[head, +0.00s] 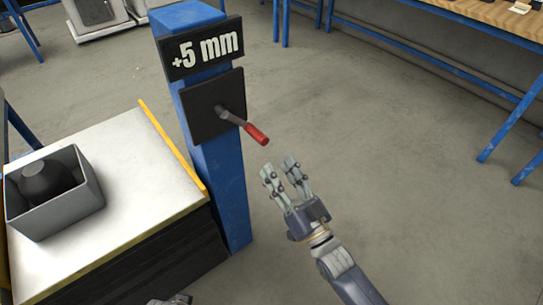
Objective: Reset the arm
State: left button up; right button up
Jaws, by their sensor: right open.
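A lever with a red handle (256,133) sticks out from a black plate (212,107) on a blue post (222,175). The lever slants down to the right. Above it, a black sign (201,48) reads "+5 mm". My right gripper (280,168) is open and empty. It is just below and to the right of the red handle, apart from it in the picture. A small grey piece at the bottom edge may be part of my left arm; its jaws do not show clearly.
A white-topped table (125,205) with a yellow edge stands left of the post. A grey bin (82,207) holding a dark round object (45,182) sits on it. A wooden workbench (490,14) with blue legs is at the top right. The floor between is clear.

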jog(key=shift+s+d+f, duration=0.1)
jog(key=shift+s+d, duration=0.05)
jog(key=shift+s, duration=0.15)
jog(key=shift+f, duration=0.1)
